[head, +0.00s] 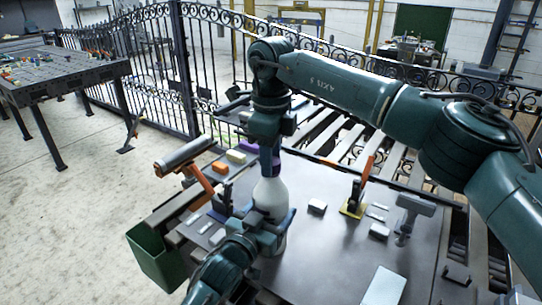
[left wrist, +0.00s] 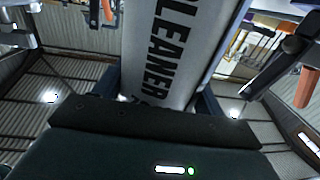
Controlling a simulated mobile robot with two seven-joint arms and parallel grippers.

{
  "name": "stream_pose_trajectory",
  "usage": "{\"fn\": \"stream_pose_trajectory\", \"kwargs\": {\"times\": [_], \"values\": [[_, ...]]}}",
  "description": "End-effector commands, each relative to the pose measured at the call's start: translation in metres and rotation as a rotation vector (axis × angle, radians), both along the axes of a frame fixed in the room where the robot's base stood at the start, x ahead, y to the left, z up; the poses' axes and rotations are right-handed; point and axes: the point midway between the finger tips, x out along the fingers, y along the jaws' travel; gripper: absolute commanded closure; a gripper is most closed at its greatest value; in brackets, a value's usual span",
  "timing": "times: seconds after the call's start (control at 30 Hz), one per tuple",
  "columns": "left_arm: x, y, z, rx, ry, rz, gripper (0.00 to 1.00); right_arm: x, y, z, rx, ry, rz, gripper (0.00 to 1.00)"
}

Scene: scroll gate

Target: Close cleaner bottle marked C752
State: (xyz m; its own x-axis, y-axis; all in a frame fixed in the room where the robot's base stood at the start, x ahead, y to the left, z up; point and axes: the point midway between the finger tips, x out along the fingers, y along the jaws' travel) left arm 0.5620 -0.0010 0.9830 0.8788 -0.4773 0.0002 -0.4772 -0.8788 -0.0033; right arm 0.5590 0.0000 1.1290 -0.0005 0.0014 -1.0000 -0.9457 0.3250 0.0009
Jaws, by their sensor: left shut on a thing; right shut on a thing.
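The cleaner bottle (head: 271,196) stands upright on the dark workbench, with a pale body and a purple cap (head: 265,162) at its top. My left gripper (head: 272,224) is shut around the lower body of the bottle. In the left wrist view the bottle (left wrist: 176,45) fills the middle, with the word CLEANER in dark letters. Any marking below that word is hidden by my gripper, so I cannot read the code. My right gripper (head: 268,145) comes down from above and is shut on the purple cap. I cannot tell whether the cap is seated on the neck.
The workbench (head: 325,246) holds clamps, small blocks and an orange-handled tool (head: 362,182). A green bin (head: 157,258) hangs at its left edge. A scroll gate (head: 150,70) stands behind. Another table (head: 62,75) is at the far left, with open floor between.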

Motion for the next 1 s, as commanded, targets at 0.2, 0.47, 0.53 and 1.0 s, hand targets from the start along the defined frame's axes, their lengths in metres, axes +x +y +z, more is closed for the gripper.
{"fn": "stream_pose_trajectory", "kwargs": {"times": [0.2,0.47,0.53,1.0], "values": [[0.0002,0.0004,-0.0004,0.000,0.001,0.001,0.93,-0.0001,0.0001,0.0000,0.001,0.000,-0.479,0.91],[0.0002,0.0004,-0.0004,0.000,0.001,0.001,0.93,-0.0001,0.0001,-0.0006,0.000,0.001,-1.056,0.91],[0.0002,0.0004,-0.0004,0.000,0.001,0.001,0.93,-0.0001,0.0001,-0.0008,0.000,0.001,-1.211,0.91],[0.0002,0.0004,-0.0004,0.000,0.001,0.001,0.93,0.0000,0.0002,-0.0010,0.000,0.002,-1.512,0.52]]}}
